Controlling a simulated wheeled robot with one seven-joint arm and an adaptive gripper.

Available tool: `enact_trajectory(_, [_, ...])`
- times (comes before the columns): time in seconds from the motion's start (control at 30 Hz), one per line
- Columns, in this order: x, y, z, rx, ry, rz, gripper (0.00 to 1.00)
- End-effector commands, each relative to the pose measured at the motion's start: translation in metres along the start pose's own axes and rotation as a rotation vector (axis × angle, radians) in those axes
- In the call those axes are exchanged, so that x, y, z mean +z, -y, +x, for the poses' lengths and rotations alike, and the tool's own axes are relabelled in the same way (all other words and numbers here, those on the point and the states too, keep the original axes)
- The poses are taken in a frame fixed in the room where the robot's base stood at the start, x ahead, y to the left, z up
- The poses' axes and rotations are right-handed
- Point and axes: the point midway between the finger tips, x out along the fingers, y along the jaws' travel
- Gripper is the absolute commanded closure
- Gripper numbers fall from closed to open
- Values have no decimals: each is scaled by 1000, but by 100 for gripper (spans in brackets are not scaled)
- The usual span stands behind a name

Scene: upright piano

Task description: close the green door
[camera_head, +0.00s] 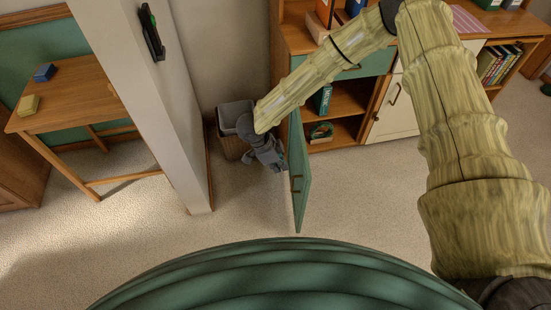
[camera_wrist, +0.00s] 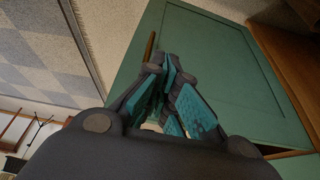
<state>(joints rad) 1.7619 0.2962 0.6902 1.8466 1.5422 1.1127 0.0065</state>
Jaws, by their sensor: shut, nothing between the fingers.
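The green door (camera_head: 300,190) stands open in the head view, sticking out from the wooden cabinet toward me and seen nearly edge-on. A small handle (camera_head: 297,183) shows on its left face. My gripper (camera_head: 277,164) is shut and empty, just left of the door at about mid-length; I cannot tell whether it touches it. In the wrist view the green door panel (camera_wrist: 215,70) fills the upper right, behind my gripper's teal-padded fingers (camera_wrist: 170,88). A bar handle (camera_wrist: 150,46) shows near the panel's left edge, beyond the fingers.
A grey-lined basket (camera_head: 231,145) stands behind my gripper. A white wall post (camera_head: 165,110) rises at left. Carpet (camera_head: 365,200) right of the door is clear.

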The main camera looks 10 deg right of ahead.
Motion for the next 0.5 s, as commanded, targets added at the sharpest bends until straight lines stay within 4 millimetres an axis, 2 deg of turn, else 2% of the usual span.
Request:
enact_trajectory(0.17, [0,0,30,2,0,0,100])
enact_trajectory(0.3, [-20,0,34,0,0,1,100])
enact_trajectory(0.5, [-34,0,40,0,0,-1,100])
